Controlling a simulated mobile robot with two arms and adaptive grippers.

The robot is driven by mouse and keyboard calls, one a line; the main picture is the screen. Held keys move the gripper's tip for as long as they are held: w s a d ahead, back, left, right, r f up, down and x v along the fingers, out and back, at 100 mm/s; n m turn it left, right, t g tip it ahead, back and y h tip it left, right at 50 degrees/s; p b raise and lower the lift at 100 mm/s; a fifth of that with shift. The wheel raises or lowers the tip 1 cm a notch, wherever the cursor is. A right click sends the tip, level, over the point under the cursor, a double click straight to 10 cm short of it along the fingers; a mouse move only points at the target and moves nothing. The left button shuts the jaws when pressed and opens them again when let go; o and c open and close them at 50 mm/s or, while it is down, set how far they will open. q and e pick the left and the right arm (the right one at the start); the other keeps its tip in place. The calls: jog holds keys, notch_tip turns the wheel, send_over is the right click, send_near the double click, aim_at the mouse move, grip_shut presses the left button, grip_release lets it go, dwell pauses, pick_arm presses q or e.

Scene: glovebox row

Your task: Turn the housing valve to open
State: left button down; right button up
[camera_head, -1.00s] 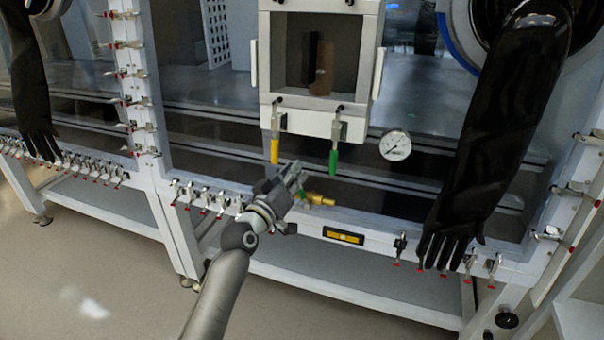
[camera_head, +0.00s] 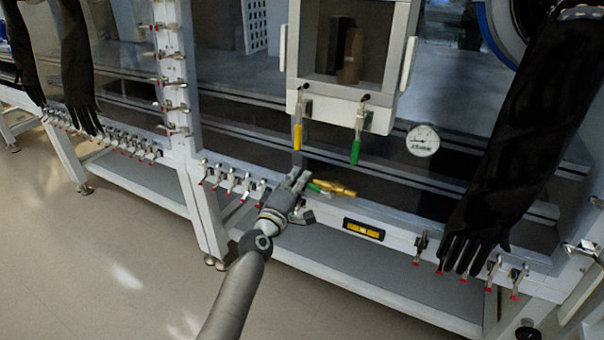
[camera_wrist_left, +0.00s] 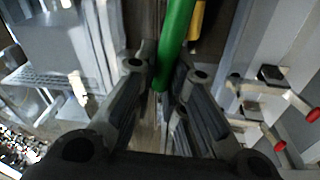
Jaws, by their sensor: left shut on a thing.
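The housing valve is a small brass fitting (camera_head: 338,188) low on the front of the glovebox, with a green lever (camera_head: 318,187) at its left. My left gripper (camera_head: 302,178) is shut at the left end of this lever. In the left wrist view the green lever (camera_wrist_left: 178,35) runs down from the top edge to between the two fingers (camera_wrist_left: 158,95). The fingers hide the lever's end. The lever slants slightly down to the right in the head view. My right gripper is in neither view.
Above the valve hang a yellow-handled latch (camera_head: 298,137) and a green-handled latch (camera_head: 356,150) under the chamber. A round gauge (camera_head: 422,141) is to the right. A yellow level (camera_head: 363,230) and red-tipped clamps (camera_head: 232,183) line the lower frame. A black glove (camera_head: 500,150) hangs at right.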

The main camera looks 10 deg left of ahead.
pick_arm(q)
jog(key=shift+a+f+n+y, duration=0.15)
jog(key=shift+f+n+y, duration=0.15)
jog(key=shift+f+n, duration=0.65)
jog(key=shift+s+r+n, duration=0.1)
jog(key=shift+n, duration=0.25)
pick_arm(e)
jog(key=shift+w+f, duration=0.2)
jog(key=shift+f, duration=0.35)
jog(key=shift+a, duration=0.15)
pick_arm(q)
jog(key=c, duration=1.5)
grip_release()
jog(key=shift+o, duration=0.2)
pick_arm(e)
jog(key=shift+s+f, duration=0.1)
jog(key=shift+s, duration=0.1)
pick_arm(q)
jog(key=shift+s, duration=0.1)
